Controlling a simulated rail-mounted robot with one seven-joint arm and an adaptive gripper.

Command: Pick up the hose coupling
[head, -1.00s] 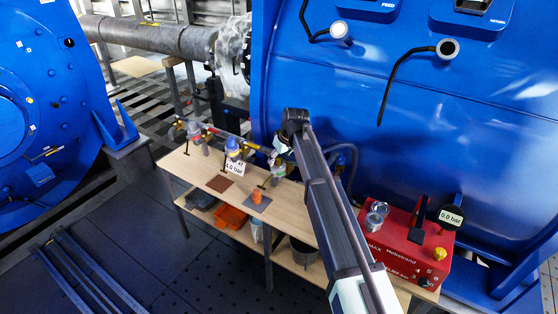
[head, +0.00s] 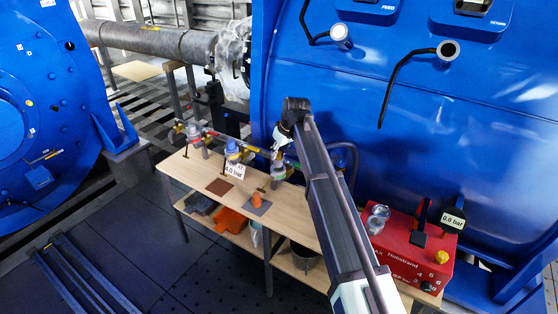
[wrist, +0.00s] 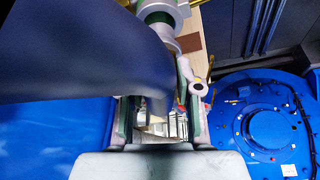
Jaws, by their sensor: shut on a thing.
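My gripper (head: 279,152) is at the right end of the row of fittings above the wooden bench (head: 190,170). In the wrist view my gripper (wrist: 158,125) has its fingers on either side of a dark blue, curved, hose-like part (wrist: 120,65), which fills the left and bends down between them. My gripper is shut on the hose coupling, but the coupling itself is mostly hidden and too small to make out. A grey-green cylindrical fitting (wrist: 162,12) shows just beyond the fingers in the wrist view; I cannot tell whether it touches the coupling.
A blue-topped regulator (head: 232,150) with a 4.0 bar sign stands left of my gripper. An orange part (head: 257,199) sits on a grey mat. A red box (head: 410,250) with a 0.0 bar gauge (head: 452,219) stands right. The large blue housing (head: 460,130) rises behind.

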